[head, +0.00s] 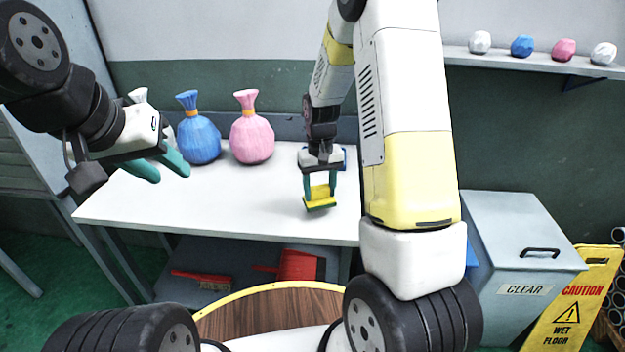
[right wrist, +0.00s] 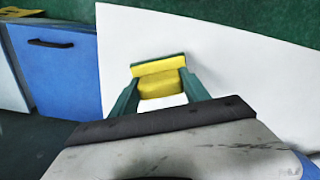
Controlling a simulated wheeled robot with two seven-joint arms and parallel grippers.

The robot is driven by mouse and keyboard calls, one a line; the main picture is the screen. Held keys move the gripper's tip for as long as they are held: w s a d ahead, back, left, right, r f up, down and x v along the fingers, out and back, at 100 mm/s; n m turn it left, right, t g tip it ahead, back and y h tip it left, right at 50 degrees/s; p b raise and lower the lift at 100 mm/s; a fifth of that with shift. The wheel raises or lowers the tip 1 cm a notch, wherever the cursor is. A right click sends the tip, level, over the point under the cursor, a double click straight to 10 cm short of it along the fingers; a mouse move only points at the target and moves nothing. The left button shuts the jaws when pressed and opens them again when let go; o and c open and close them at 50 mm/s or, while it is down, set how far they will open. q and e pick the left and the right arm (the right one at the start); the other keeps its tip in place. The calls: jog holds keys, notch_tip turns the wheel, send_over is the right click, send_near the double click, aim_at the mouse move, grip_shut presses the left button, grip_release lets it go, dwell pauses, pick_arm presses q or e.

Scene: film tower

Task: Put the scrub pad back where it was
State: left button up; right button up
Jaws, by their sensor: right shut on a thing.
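The scrub pad (head: 319,197) is yellow with a green layer. My right gripper (head: 320,184) is shut on it, with one green finger on each side. In the right wrist view the pad (right wrist: 159,74) sits between the fingertips (right wrist: 158,95), above the white table top. I cannot tell whether its lower edge touches the table. My left gripper (head: 172,168) is at the left, with its green fingers apart and nothing seen between them. It is in front of the left part of the white table (head: 240,208).
A blue sack (head: 198,137), a pink sack (head: 251,135) and a partly hidden white one stand at the table's back left. A brush (head: 205,281) and a red thing (head: 298,265) lie below. A bin marked CLEAR (head: 525,265) and a wet floor sign (head: 575,300) stand right.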

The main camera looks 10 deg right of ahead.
aim_at(322, 195)
jog(key=shift+w+d+f, duration=0.1)
jog(key=shift+w+d, duration=0.15)
jog(key=shift+w, duration=0.3)
jog(key=shift+w+d, duration=0.25)
jog(key=shift+w, duration=0.25)
jog(key=shift+w+d+f, duration=0.1)
jog(key=shift+w+f, duration=0.05)
jog(key=shift+f, duration=1.6)
jog(key=shift+f, duration=0.1)
jog(key=o, duration=1.5)
jog(key=shift+c, duration=0.2)
